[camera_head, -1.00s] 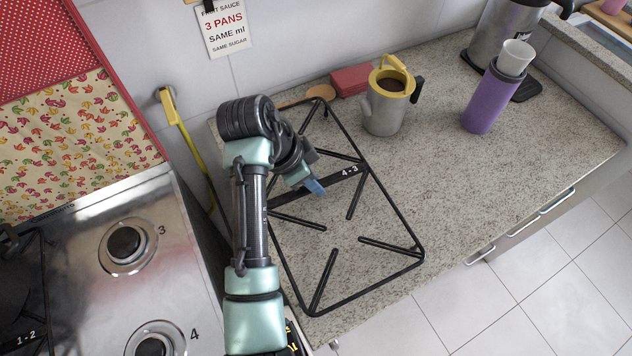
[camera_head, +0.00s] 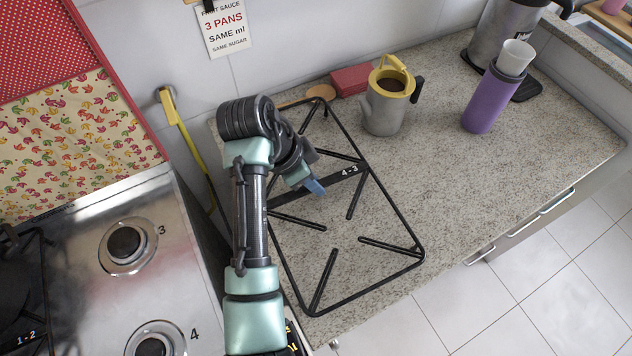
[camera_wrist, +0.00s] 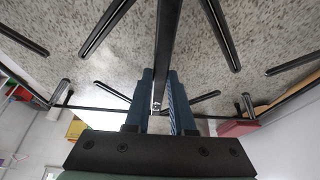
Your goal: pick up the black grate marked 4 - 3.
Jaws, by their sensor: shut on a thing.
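The black grate marked 4 - 3 (camera_head: 350,171) lies over the speckled countertop, a rectangular frame with inward prongs and a wide middle bar. My gripper (camera_head: 315,186) reaches down to that middle bar, left of the white marking. In the wrist view, the blue fingers (camera_wrist: 166,102) stand on either side of the grate's bar (camera_wrist: 168,35) and are shut on it. My arm hides part of the grate's left side in the head view. I cannot tell whether the grate is raised off the counter.
A grey pot with a yellow rim (camera_head: 388,105) stands close to the grate's right side. A red box (camera_head: 351,80) and wooden spoon (camera_head: 292,103) lie behind. A purple bottle (camera_head: 490,100) stands farther right. The stove (camera_head: 150,265) is at left, with bare burners 3 and 4.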

